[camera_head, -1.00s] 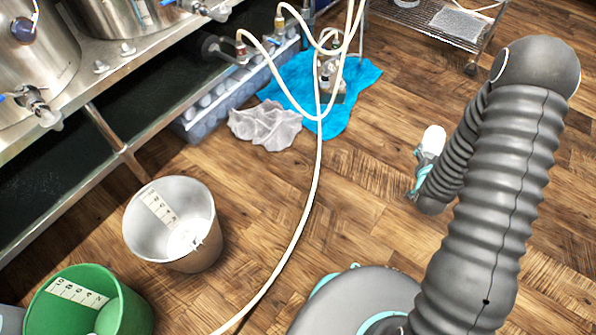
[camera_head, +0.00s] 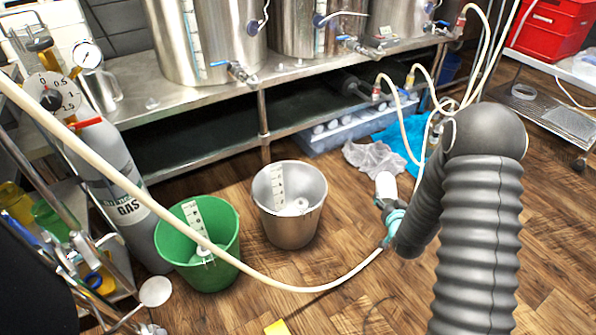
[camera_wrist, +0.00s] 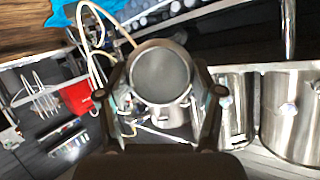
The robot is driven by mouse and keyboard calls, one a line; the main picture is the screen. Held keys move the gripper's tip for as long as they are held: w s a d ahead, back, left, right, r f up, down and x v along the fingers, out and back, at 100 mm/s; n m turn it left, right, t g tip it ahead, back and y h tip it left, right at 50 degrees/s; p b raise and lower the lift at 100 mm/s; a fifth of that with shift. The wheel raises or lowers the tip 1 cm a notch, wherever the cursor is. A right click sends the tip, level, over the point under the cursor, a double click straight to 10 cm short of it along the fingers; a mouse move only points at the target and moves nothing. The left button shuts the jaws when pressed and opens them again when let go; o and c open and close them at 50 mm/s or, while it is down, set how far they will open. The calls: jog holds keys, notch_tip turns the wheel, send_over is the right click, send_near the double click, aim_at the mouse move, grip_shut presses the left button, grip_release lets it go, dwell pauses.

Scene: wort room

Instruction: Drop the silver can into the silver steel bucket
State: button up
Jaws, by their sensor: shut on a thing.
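The silver steel bucket (camera_head: 290,226) stands upright on the wooden floor, left of my gripper in the head view. A white label strip and a small pale item show inside it. My gripper (camera_head: 388,204) is shut on the silver can (camera_head: 386,185) and holds it above the floor, to the right of the bucket and apart from it. In the head view the can looks whitish. In the wrist view the can's round grey end (camera_wrist: 160,76) sits between the two fingers of my gripper (camera_wrist: 162,88).
A green bucket (camera_head: 222,262) stands left of the silver one, beside a grey gas cylinder (camera_head: 115,180). A pale hose (camera_head: 300,288) loops in front of both buckets. Steel tanks stand on a bench (camera_head: 285,75) behind. A grey cloth (camera_head: 375,158) lies beyond my gripper.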

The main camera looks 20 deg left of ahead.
jog(key=a+r+n+g+y+b, duration=0.2)
jog(key=a+r+n+g+y, duration=0.15)
jog(key=a, duration=1.05)
jog(key=a+r+n+g+y+b, duration=0.1)
jog(key=a+r+n+g+y, duration=0.2)
jog(key=a, duration=1.2)
notch_tip(320, 180, down, 6)
jog(key=n+t+b, duration=0.1)
jog(key=b, duration=0.3)
jog(key=shift+w+d+y+b, duration=0.2)
jog(key=shift+w+y+b, duration=0.15)
jog(key=shift+y, duration=0.1)
jog(key=o, duration=0.9)
jog(key=v, duration=1.2)
jog(key=shift+f, duration=0.15)
